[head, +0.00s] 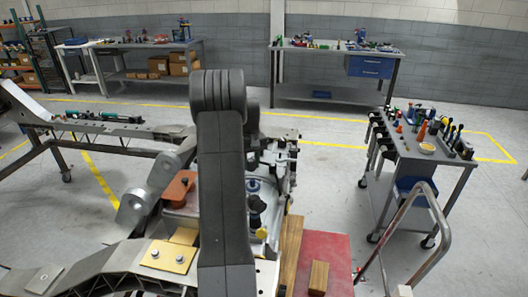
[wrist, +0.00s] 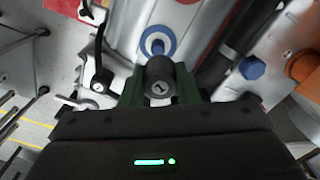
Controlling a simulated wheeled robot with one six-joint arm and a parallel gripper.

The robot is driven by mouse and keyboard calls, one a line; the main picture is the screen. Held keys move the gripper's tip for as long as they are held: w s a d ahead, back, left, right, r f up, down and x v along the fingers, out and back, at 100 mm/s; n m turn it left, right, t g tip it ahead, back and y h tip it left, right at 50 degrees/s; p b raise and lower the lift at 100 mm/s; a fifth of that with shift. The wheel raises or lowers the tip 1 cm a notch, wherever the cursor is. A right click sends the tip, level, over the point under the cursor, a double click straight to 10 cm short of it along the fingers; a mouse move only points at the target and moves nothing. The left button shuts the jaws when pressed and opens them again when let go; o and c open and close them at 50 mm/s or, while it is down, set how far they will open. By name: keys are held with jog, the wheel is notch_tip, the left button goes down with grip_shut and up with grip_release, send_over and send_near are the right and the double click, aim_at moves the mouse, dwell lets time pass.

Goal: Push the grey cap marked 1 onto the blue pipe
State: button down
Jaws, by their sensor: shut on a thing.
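In the wrist view, the grey cap (wrist: 161,72) marked 1 sits between the two green fingers of my gripper (wrist: 160,88), which is shut on it. The blue pipe (wrist: 157,45) shows just beyond the cap, inside a blue and white ring. The cap looks in line with the pipe, but its near end hides the contact side, so I cannot tell whether they touch. In the head view, the blue ring (head: 253,185) shows right of my dark arm. The cap and my fingers cannot be made out there.
In the wrist view, a black lever or hose with a round end (wrist: 98,86) lies to the left. A blue knob (wrist: 250,68) and an orange part (wrist: 303,67) are to the right.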

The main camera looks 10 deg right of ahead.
aim_at(253, 181)
jog(key=shift+w+d+f, duration=0.1)
jog(key=shift+w+d, duration=0.1)
jog(key=shift+s+a+f+b, duration=0.1)
jog(key=shift+f+b, duration=0.35)
notch_tip(253, 181, down, 3)
jog(key=shift+f+b, duration=0.15)
jog(key=shift+b, duration=0.95)
jog(key=shift+s+r, duration=0.1)
jog(key=shift+r, duration=0.1)
jog(key=shift+f, duration=0.1)
jog(key=shift+f+b, duration=0.55)
jog(key=shift+f, duration=0.75)
jog(key=shift+s+f, duration=0.1)
jog(key=shift+f, duration=0.4)
